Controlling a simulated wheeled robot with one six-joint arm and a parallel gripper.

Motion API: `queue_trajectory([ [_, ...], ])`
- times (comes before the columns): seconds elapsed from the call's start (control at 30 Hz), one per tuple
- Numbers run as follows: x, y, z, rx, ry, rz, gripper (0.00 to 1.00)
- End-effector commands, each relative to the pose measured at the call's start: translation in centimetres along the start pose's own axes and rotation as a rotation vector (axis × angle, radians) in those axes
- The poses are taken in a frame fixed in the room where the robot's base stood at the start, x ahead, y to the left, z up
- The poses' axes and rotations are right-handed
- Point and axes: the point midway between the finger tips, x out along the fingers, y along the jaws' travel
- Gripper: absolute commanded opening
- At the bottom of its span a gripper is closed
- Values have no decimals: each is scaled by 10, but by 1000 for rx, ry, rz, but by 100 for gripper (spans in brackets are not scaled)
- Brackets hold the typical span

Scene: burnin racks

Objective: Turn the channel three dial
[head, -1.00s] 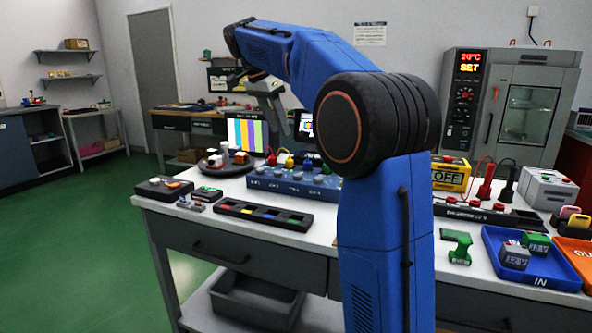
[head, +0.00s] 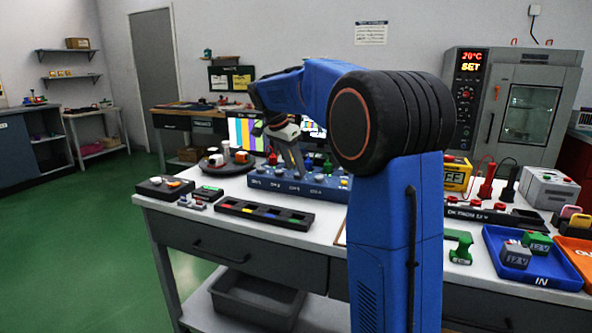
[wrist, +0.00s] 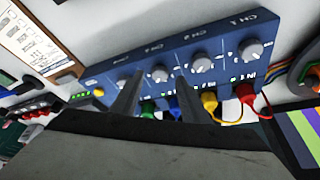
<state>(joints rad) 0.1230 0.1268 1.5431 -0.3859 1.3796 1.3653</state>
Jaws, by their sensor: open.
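The blue four-channel box (head: 285,187) stands on the bench, with a row of pale grey dials along it. It also fills the middle of the wrist view (wrist: 222,72), where its labels appear upside down. The channel three dial (wrist: 159,74) is second from the left there, between the channel four dial (wrist: 123,85) and the channel two dial (wrist: 201,62). My gripper (wrist: 159,77) is open, with one finger on each side of the channel three dial in that view. In the head view my gripper (head: 297,172) points down at the box. I cannot tell whether the fingers touch the dial.
Coloured plugs, including a red one (wrist: 245,94) and a yellow one (wrist: 209,101), stand along the box beside the dials. A monitor with colour bars (head: 246,132) is behind the box. A black sorting tray (head: 262,215) lies in front. A blue IN tray (head: 530,277) is at the right.

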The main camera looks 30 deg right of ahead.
Motion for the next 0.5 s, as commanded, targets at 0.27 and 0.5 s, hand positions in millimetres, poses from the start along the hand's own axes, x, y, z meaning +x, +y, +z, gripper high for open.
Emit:
queue_trajectory([
  [0.27, 19, 0, 0, 0, 0, 0, 41],
  [0.5, 20, 0, 0, 0, 0, 0, 41],
])
